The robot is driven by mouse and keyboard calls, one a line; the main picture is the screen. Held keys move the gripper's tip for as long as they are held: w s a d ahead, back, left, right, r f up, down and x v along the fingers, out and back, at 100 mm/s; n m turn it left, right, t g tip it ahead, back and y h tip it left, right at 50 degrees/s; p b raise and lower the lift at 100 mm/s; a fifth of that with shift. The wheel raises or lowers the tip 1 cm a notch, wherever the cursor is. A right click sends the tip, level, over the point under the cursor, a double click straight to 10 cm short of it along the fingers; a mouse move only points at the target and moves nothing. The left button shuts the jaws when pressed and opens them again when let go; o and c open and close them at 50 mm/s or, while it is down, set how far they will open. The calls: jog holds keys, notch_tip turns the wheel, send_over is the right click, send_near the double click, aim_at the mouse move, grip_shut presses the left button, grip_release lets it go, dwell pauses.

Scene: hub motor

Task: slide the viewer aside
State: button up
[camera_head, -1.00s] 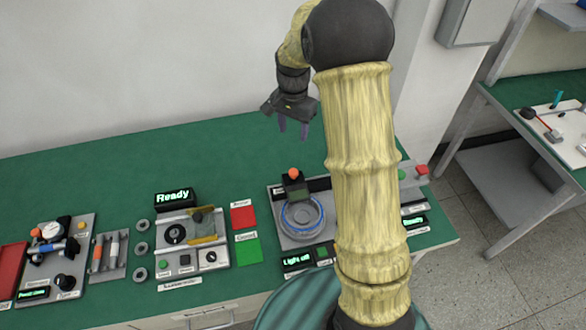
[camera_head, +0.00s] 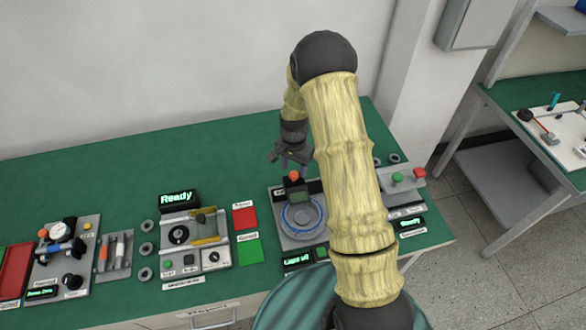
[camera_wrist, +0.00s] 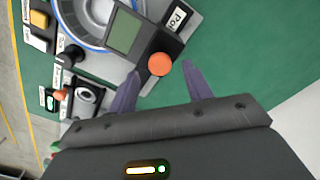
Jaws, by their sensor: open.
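The viewer (camera_head: 296,191) is a dark block with a small greenish screen and an orange knob (camera_head: 294,174). It stands at the back of a grey station, over the edge of a round dish with a blue ring (camera_head: 301,215). In the wrist view the viewer's screen (camera_wrist: 124,31) and orange knob (camera_wrist: 160,64) show close up. My gripper (camera_head: 291,162) is open and points down just behind and above the knob. In the wrist view its two fingers (camera_wrist: 161,72) lie on either side of the knob, apparently apart from it.
A "Light off" display (camera_head: 298,260) sits at the station's front. A red pad (camera_head: 244,217) and a green pad (camera_head: 248,252) lie to the left. A unit with green and red buttons (camera_head: 403,184) stands to the right, partly behind my arm. The green bench behind is clear.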

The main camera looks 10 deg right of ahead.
aim_at(296, 189)
jog(key=shift+f, duration=1.25)
grip_shut()
